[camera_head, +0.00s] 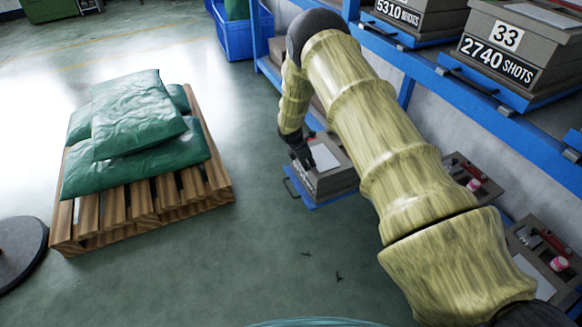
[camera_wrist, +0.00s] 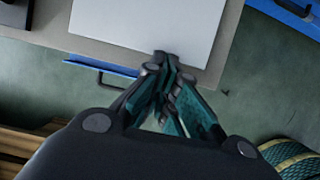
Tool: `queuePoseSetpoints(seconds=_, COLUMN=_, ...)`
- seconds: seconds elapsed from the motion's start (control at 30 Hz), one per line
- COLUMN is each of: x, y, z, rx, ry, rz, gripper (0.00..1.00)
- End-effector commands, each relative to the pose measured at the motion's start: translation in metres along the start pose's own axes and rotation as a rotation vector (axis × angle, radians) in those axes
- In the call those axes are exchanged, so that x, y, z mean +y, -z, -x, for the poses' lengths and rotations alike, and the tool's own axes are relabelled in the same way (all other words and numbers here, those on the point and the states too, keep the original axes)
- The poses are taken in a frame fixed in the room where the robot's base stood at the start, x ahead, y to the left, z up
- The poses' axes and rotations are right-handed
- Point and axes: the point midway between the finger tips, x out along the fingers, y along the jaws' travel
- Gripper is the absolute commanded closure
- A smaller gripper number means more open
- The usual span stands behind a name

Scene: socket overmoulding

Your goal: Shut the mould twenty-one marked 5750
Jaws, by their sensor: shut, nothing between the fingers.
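My gripper (camera_head: 309,164) is shut and empty, at the near left edge of a grey mould box (camera_head: 330,181) with a white plate (camera_head: 325,157) on top. The box sits on a blue pulled-out tray (camera_head: 317,203) low on the rack. In the wrist view my closed fingertips (camera_wrist: 166,60) overlap the edge of the white plate (camera_wrist: 140,22); I cannot tell whether they touch it. No number can be read on this box, so I cannot tell if it is mould twenty-one marked 5750. My arm hides part of the rack.
Mould boxes marked 33, 2740 shots (camera_head: 495,62) and 5310 shots (camera_head: 400,14) stand on the blue rack (camera_head: 470,95). More trays with small tools (camera_head: 545,240) lie lower right. A wooden pallet (camera_head: 140,205) with green sacks (camera_head: 135,115) stands left.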

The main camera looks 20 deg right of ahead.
Motion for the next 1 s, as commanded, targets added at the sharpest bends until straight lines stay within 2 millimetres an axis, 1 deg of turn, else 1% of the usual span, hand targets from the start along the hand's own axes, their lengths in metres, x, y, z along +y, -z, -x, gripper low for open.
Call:
queuePoseSetpoints(seconds=0.03, x=0.001, y=-0.015, z=-0.003, rx=0.000, ry=-0.001, rz=-0.002, gripper=1.00)
queuePoseSetpoints(seconds=0.17, x=0.001, y=-0.048, z=-0.018, rx=0.001, ry=0.000, rz=-0.003, gripper=1.00)
queuePoseSetpoints(seconds=0.4, x=0.000, y=-0.111, z=-0.045, rx=0.000, ry=-0.001, rz=-0.005, gripper=1.00)
queuePoseSetpoints(seconds=0.47, x=0.000, y=-0.126, z=-0.052, rx=0.001, ry=-0.001, rz=-0.005, gripper=1.00)
queuePoseSetpoints(seconds=0.8, x=0.001, y=-0.212, z=-0.089, rx=0.001, ry=-0.003, rz=-0.004, gripper=1.00)
queuePoseSetpoints(seconds=1.0, x=0.001, y=-0.255, z=-0.107, rx=0.001, ry=-0.002, rz=-0.003, gripper=1.00)
